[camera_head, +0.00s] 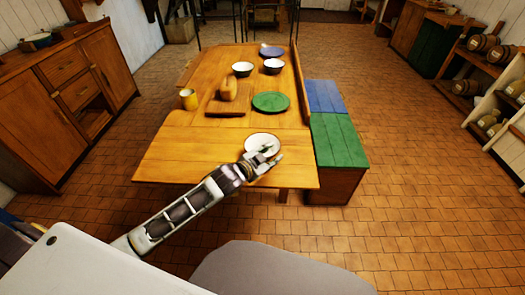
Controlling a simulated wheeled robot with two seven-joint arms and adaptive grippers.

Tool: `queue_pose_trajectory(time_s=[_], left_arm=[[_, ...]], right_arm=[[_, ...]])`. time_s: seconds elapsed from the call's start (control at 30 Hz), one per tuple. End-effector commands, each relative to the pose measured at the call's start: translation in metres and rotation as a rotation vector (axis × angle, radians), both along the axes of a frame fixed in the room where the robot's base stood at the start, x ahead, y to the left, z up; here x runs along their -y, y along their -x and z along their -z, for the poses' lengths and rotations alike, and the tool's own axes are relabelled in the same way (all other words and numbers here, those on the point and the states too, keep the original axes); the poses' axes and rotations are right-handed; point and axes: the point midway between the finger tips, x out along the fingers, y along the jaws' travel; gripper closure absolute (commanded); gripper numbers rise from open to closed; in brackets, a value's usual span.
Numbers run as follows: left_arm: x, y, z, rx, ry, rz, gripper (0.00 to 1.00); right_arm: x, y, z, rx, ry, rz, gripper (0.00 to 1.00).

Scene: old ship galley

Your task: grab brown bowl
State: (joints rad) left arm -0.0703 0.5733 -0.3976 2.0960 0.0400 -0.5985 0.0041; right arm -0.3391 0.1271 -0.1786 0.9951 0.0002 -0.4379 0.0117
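My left gripper (272,153) reaches in from the left over the near end of the wooden table (185,150). Its fingers look apart, at the near right edge of a round pale dish (258,138) with a thin dark rim. The gripper covers part of this dish; I cannot tell whether they touch. Two bowls, pale inside and dark outside, stand farther back: one on the left (242,69) and one on the right (273,66). No bowl looks clearly brown from here. My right gripper is not in view.
A green and blue bench (338,140) stands along the right side. The table's front left is clear.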

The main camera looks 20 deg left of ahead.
Motion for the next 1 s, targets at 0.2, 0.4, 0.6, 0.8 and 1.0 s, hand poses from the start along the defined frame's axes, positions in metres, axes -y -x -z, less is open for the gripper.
queue_pose_trajectory(time_s=[0.2,0.4,0.6,0.8,1.0], left_arm=[[0.005,-0.017,0.006,0.001,0.001,-0.001,0.63],[0.009,-0.03,0.011,0.001,0.0,0.0,0.63],[0.011,-0.034,0.013,0.001,0.0,0.0,0.63],[0.011,-0.034,0.013,0.0,0.0,0.0,0.63],[0.01,-0.034,0.013,0.0,0.0,0.0,0.63]], right_arm=[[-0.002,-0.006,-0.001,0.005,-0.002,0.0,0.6],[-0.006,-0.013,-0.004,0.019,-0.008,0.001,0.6],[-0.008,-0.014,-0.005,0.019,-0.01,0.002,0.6],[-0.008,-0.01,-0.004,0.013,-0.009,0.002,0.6],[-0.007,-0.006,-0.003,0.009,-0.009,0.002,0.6]])
